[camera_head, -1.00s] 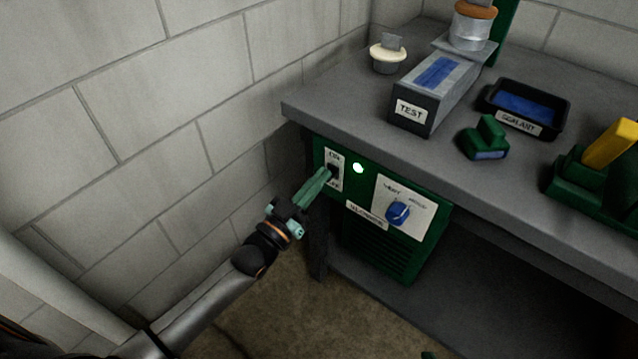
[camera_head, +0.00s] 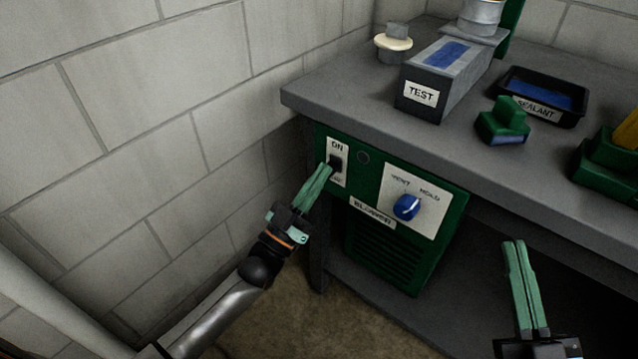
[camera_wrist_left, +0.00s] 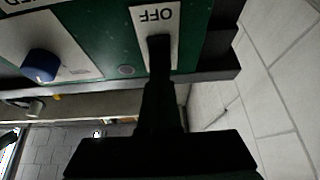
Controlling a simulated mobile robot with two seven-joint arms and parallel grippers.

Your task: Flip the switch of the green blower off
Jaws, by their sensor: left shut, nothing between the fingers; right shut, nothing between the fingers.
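The green blower (camera_head: 395,260) is set under the bench top. Its black switch (camera_head: 336,161) sits on a white ON/OFF plate (camera_head: 338,146) at its upper left. The round indicator lamp (camera_head: 363,157) beside the plate is dark. My left gripper (camera_head: 328,168) is shut and empty, its tips at the lower part of the switch, seemingly touching it. In the left wrist view the tips (camera_wrist_left: 160,42) cover the switch, and the upside-down OFF label (camera_wrist_left: 155,14) shows beyond them. My right gripper (camera_head: 514,244) is shut and empty at the lower right, apart from the blower.
A blue knob (camera_head: 406,207) on a white panel is right of the switch. The bench top (camera_head: 330,93) overhangs the blower and holds a TEST box (camera_head: 432,90), a sealant tray (camera_head: 578,122) and a green block (camera_head: 503,122). A block wall (camera_head: 200,120) stands at the left.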

